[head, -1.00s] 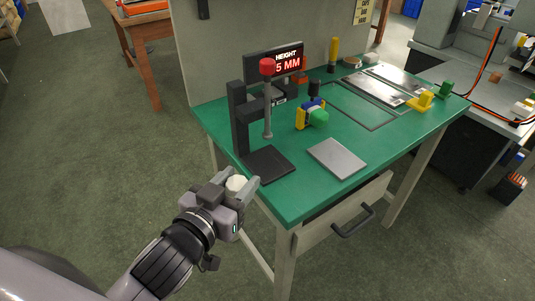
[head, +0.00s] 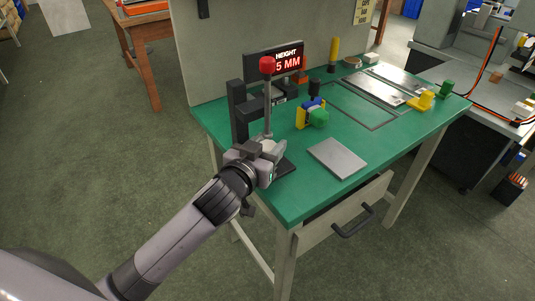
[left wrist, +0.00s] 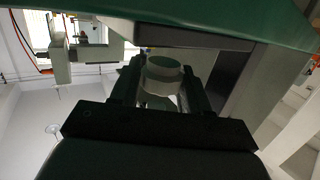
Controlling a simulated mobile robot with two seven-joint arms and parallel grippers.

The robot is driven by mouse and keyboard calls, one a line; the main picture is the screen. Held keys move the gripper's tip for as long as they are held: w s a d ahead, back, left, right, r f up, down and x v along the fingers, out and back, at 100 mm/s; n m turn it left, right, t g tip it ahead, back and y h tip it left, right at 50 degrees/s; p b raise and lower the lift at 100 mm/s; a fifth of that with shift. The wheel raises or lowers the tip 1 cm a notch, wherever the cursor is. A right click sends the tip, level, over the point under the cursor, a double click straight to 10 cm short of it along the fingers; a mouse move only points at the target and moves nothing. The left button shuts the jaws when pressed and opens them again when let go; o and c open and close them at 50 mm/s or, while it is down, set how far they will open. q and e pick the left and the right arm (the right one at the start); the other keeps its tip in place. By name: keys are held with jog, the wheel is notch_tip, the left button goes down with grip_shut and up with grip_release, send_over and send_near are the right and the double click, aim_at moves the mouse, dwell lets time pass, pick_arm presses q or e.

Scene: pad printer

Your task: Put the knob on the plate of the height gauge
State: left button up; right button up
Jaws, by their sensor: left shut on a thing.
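The height gauge (head: 238,115) is a black stand with a red-topped grey plunger (head: 267,100) and a display (head: 287,62) reading HEIGHT 5 MM. Its black plate (head: 287,166) lies on the green table, partly hidden by my left gripper. My left gripper (head: 271,151) is shut on the pale, round knob (head: 267,146), over the plate and close below the plunger in the head view. The knob also shows between the two fingers in the left wrist view (left wrist: 162,72). I cannot tell whether the knob touches the plate. My right gripper is not in view.
A grey flat plate (head: 338,158) lies to the right on the green table (head: 306,190). A yellow post (head: 333,55), flat metal panels (head: 370,88) and a drawer handle (head: 353,221) also show.

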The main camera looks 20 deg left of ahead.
pick_arm(q)
jog(key=shift+f, duration=1.05)
jog(key=shift+f, duration=0.1)
jog(key=shift+f+b, duration=0.15)
jog(key=shift+b, duration=0.15)
jog(key=o, duration=1)
